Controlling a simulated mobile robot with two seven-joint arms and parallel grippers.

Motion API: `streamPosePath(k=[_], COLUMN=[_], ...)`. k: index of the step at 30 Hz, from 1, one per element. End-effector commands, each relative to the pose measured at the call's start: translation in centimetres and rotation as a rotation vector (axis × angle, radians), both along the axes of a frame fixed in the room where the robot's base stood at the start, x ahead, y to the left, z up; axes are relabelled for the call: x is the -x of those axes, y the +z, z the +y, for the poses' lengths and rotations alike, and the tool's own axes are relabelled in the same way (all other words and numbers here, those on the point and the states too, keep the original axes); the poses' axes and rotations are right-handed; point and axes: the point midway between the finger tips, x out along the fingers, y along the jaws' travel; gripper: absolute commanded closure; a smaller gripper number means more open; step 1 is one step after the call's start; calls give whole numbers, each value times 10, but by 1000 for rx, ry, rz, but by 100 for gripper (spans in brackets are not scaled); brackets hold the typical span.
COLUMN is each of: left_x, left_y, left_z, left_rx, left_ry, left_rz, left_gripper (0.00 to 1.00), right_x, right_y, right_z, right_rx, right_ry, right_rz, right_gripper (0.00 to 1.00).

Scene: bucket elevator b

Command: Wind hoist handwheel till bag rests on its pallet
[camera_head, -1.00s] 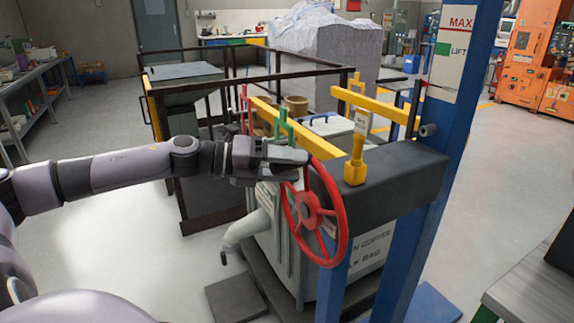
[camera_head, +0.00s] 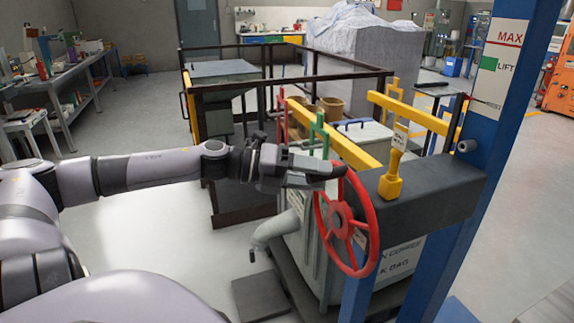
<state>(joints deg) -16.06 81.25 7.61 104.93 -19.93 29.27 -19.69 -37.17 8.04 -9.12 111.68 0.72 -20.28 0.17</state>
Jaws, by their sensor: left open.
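The red handwheel (camera_head: 340,218) stands upright on the near side of the hoist, on a dark crossbeam (camera_head: 425,195). My left gripper (camera_head: 338,172) is at the top of the wheel's rim, its fingers open; I cannot tell whether they touch the rim. My right gripper is out of view.
A blue post (camera_head: 455,225) with MAX and LIFT marks (camera_head: 499,62) stands right of the wheel. A yellow lever (camera_head: 393,178) rises from the crossbeam. A grey spout (camera_head: 270,232) juts left. A dark railing (camera_head: 290,80) stands behind. Floor at left is clear.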

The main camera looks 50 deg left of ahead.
Motion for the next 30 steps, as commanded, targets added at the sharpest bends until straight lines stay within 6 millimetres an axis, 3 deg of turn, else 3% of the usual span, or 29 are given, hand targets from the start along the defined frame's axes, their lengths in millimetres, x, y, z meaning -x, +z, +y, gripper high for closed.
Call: streamPosePath(k=[3, 19, 30], left_x=[4, 20, 37], left_y=[1, 3, 9], left_z=[4, 18, 33], left_rx=[0, 2, 2], left_ry=[2, 1, -1], left_rz=[3, 2, -1], left_gripper=[49, 49, 49], right_x=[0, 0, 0], right_y=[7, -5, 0], right_z=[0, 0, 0], right_rx=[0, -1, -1], right_ry=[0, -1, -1], right_rz=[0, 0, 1], right_gripper=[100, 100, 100])
